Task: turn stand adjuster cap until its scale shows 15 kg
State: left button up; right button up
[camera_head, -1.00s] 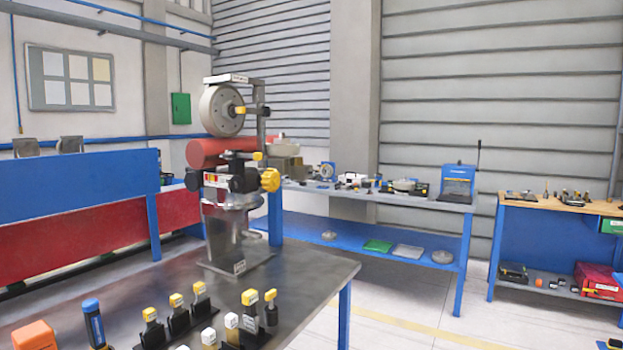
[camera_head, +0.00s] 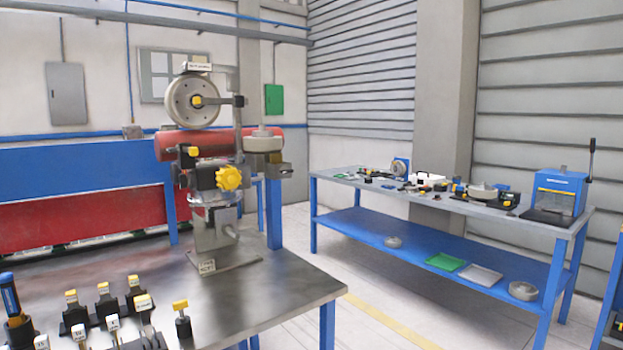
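A metal test stand (camera_head: 222,240) stands upright on the near bench, left of the middle of the head view. A yellow lobed knob (camera_head: 229,178) faces me on its middle block; it looks like the adjuster cap, but I cannot be sure. A smaller yellow cap (camera_head: 192,151) sits above and left of the knob. A round grey wheel (camera_head: 192,102) with a yellow hub is at the top of the stand. No scale marks or kg figure can be read at this size. Neither of my grippers shows.
The near bench (camera_head: 285,285) holds several yellow-topped tools (camera_head: 105,303) at front left. A red cylinder (camera_head: 180,146) lies behind the stand. A blue-framed bench (camera_head: 365,232) with instruments and a blue machine (camera_head: 560,193) stands to the right. Open floor (camera_head: 385,325) lies between the benches.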

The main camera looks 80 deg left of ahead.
aim_at(228, 178)
jog(key=u, duration=1.95)
